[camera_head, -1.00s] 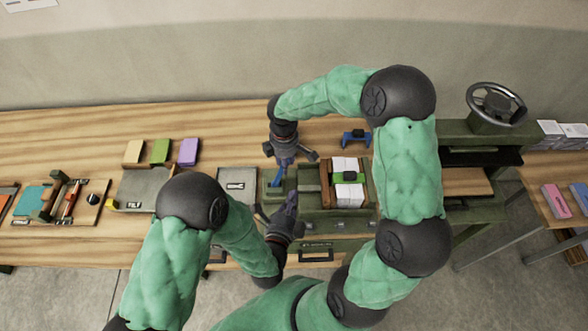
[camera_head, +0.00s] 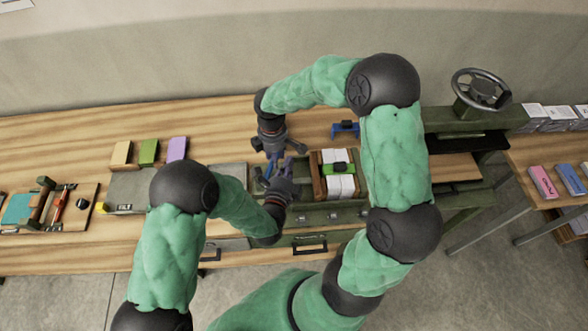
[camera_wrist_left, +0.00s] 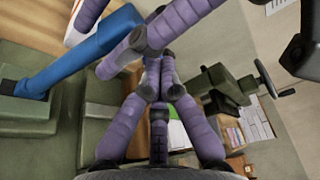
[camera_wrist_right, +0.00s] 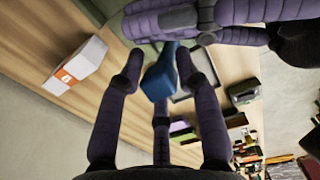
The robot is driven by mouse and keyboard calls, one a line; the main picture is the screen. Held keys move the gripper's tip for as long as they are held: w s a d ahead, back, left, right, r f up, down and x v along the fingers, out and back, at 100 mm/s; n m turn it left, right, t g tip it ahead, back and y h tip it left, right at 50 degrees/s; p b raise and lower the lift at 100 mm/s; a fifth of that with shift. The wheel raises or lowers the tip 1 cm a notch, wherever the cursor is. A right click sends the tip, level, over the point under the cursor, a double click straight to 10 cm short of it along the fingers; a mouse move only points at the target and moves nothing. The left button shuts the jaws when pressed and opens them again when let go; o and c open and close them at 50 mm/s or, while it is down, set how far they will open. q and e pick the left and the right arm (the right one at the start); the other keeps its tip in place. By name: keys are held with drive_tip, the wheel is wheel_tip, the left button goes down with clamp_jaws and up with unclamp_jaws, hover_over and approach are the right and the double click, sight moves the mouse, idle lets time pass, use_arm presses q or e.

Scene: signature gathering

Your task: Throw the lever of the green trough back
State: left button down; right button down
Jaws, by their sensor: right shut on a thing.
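The green trough (camera_head: 318,216) stands on the wooden table in the head view. Its blue lever (camera_head: 266,171) is at the left end, largely hidden by my grippers. The lever shows better as a long blue bar in the left wrist view (camera_wrist_left: 85,52). My right gripper (camera_head: 276,153) reaches over from behind and is shut on the lever; in the right wrist view the lever's blue end (camera_wrist_right: 160,76) is between its fingers. My left gripper (camera_head: 281,178) is just in front of it. Its fingers (camera_wrist_left: 153,88) are drawn together with nothing seen between them, close to the right gripper's fingers.
A wooden-sided holder with white paper stacks and a green piece (camera_head: 338,168) sits at the trough. A blue stand (camera_head: 345,128) is behind it. A press with a handwheel (camera_head: 480,90) stands to the right. Coloured blocks (camera_head: 149,152) are on the left. The table's back left is clear.

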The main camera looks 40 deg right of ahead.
use_arm(q)
drive_tip(key=shift+w+a+r, duration=0.2)
drive_tip(key=shift+w+a, duration=0.15)
drive_tip(key=shift+a, duration=0.25)
use_arm(e)
drive_tip(key=shift+s+f, duration=0.1)
drive_tip(key=shift+s, duration=0.05)
